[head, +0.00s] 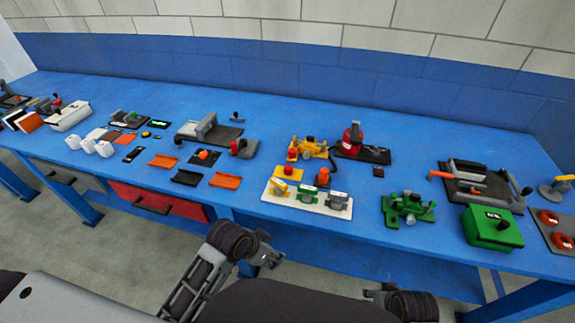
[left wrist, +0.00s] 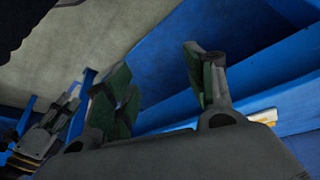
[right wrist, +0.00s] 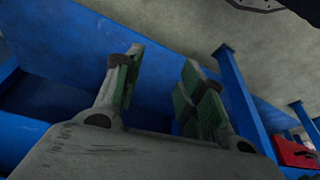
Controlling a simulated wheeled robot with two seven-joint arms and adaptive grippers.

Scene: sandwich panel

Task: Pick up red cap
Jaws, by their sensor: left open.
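Several small red parts stand on the blue table in the head view, and I cannot tell which is the red cap. My left gripper (left wrist: 158,70) is open and empty in the left wrist view. My right gripper (right wrist: 163,60) has its fingers apart with nothing between them in the right wrist view. Both arms are low, in front of the table.
The blue table (head: 400,245) carries a green box (head: 491,228), a green valve part (head: 408,208) and a yellow part (head: 310,147). A red drawer (head: 158,201) is under the left part. A blue wall rises behind. Bare table shows along the front edge.

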